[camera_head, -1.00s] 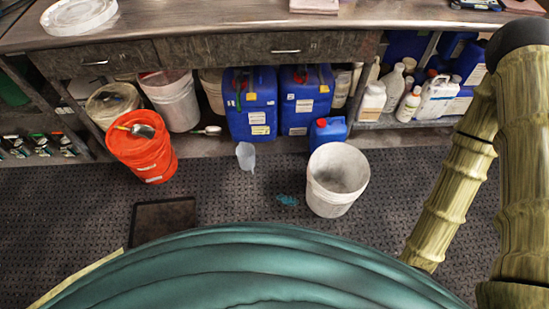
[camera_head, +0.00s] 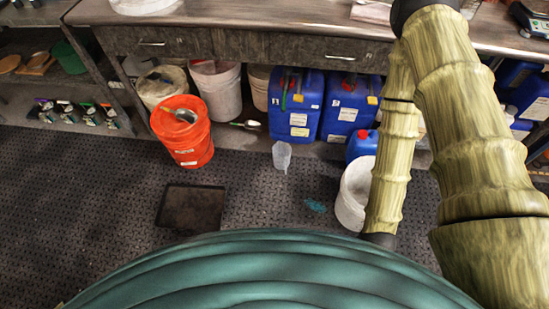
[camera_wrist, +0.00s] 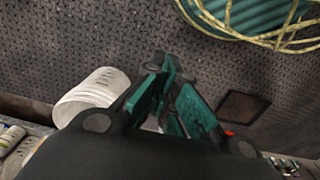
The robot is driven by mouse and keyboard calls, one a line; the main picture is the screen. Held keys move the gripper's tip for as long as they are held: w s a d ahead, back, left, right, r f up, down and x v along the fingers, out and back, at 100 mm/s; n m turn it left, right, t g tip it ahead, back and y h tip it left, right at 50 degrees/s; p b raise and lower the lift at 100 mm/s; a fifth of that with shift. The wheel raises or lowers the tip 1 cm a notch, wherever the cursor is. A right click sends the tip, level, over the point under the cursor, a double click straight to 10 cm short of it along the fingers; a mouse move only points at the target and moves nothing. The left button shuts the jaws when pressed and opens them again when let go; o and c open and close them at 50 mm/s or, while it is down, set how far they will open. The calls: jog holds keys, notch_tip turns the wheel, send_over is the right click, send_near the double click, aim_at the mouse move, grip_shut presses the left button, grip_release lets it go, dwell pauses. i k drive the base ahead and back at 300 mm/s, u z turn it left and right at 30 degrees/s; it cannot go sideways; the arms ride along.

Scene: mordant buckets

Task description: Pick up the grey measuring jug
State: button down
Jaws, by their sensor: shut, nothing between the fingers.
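The grey measuring jug (camera_head: 282,156) is small, pale and translucent. It stands on the dark floor mat in front of the blue canisters in the head view. I cannot make it out in the wrist view, where my fingers and gripper body cover much of the middle. My gripper (camera_wrist: 170,88) has teal fingers and is shut and empty above the floor mat.
A white bucket (camera_head: 353,200), also in the wrist view (camera_wrist: 98,92), stands right of the jug. An orange bucket (camera_head: 183,140) and dark tray (camera_head: 191,208) are to its left. Blue canisters (camera_head: 295,118) stand behind under the bench (camera_head: 230,42).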

aim_at(281, 151)
jog(key=u, duration=2.3)
jog(key=i, duration=1.95)
jog(key=z, duration=2.75)
